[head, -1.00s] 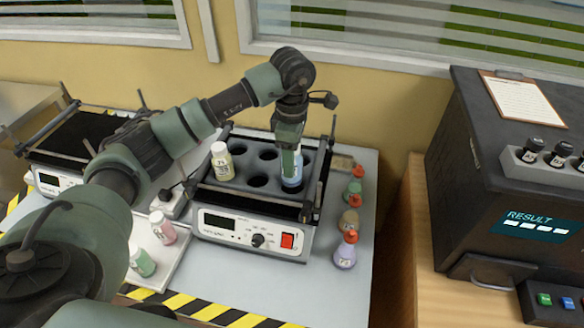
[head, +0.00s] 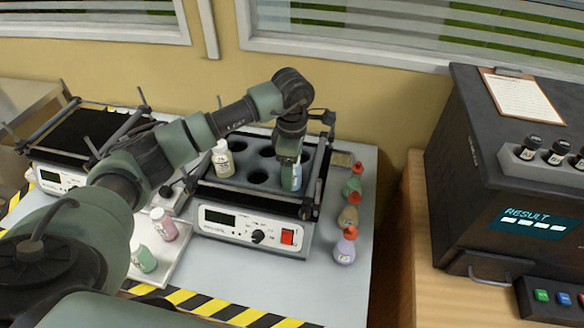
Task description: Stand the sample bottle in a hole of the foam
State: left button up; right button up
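The blue sample bottle (head: 291,178) is at the right side of the dark grey foam (head: 232,187) on the shaker. My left gripper (head: 290,165) is around its upper part, pointing down, and seems shut on it. The bottle looks roughly upright. Its lower end seems to sit in the front right part of the foam, but the gripper and the shaker's front bar hide how deep. Empty holes show in the foam to its left. A yellowish bottle with a white cap (head: 223,160) stands at the foam's left. My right gripper is out of view.
Several small red-topped flasks (head: 345,248) stand right of the shaker. A white tray (head: 172,262) with pink (head: 163,225) and green (head: 143,258) bottles lies front left. Rods and bars (head: 319,170) frame the foam. A dark analyser (head: 490,200) stands far right.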

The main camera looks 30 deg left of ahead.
pick_arm(q)
jog(key=shift+r, duration=0.1)
jog(key=shift+r, duration=0.25)
notch_tip(320, 180, up, 12)
jog(key=shift+f+b, duration=0.15)
jog(key=shift+b, duration=1)
jog(key=shift+f, duration=0.1)
